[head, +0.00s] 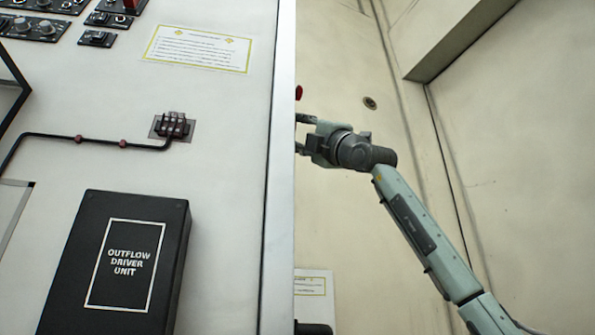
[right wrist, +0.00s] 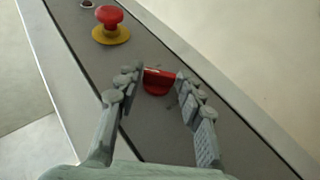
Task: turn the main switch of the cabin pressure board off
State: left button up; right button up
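A red switch handle (right wrist: 157,84) sits on a grey panel face in the right wrist view. I take it for the main switch. My right gripper (right wrist: 160,75) is open, with one fingertip on each side of the handle. The fingertips are close to its ends; I cannot tell whether they touch it. In the head view my right gripper (head: 308,136) reaches in from the right, and its tips are partly hidden at the white board's edge. The switch handle's position is hidden there. My left gripper is in neither view.
A red mushroom button (right wrist: 109,16) on a yellow base (right wrist: 111,35) stands on the same panel. The front board (head: 225,150) carries an outflow driver unit (head: 165,280), a terminal block (head: 173,126) and small switches. A beige wall (head: 520,150) lies behind my right arm.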

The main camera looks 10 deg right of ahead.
jog(key=shift+o, duration=1.1)
jog(key=shift+d, duration=0.1)
jog(key=v, duration=1.2)
